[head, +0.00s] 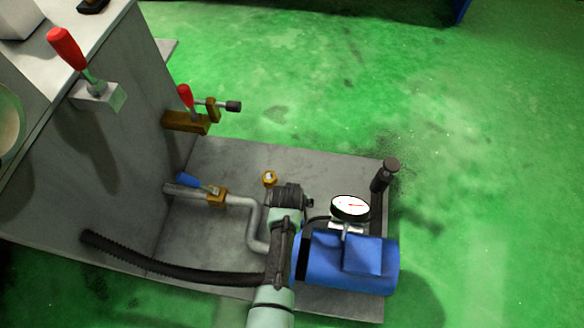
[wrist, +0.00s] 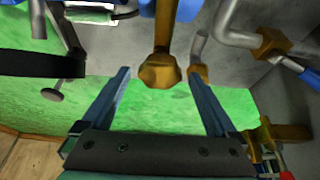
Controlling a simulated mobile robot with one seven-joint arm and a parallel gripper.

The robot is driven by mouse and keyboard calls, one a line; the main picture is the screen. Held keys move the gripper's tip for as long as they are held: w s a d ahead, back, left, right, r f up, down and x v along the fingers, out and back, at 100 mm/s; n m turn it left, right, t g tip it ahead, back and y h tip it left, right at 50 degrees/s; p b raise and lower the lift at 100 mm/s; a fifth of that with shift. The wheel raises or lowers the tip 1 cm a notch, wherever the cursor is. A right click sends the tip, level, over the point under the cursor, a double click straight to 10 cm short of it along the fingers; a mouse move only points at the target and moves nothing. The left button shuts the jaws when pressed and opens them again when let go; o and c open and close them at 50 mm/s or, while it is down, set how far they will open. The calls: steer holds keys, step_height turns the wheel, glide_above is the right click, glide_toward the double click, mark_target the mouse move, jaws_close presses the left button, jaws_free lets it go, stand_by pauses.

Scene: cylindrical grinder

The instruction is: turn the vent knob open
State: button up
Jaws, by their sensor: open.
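A brass knob (wrist: 160,72) on a brass stem, which looks like the vent knob, shows in the wrist view between the two fingers of my gripper (wrist: 160,75). My gripper is open, with a clear gap on each side of the knob. I cannot tell how far the fingertips are from it in depth. A small brass fitting (head: 270,178) shows in the head view just beyond my arm; it may be the same knob. The fingers cannot be made out clearly in the head view.
The blue pump (head: 350,262) with its round gauge (head: 350,207) stands right of my arm. A blue-handled valve (head: 202,186) and bent pipe lie left. A black hose (head: 170,265) runs along the front. A dark post (head: 384,174) stands at right. Green floor beyond is free.

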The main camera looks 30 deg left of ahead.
steer(key=p+v, duration=0.6)
steer(key=v, duration=0.5)
steer(key=shift+r, duration=0.2)
steer(key=shift+s, duration=0.15)
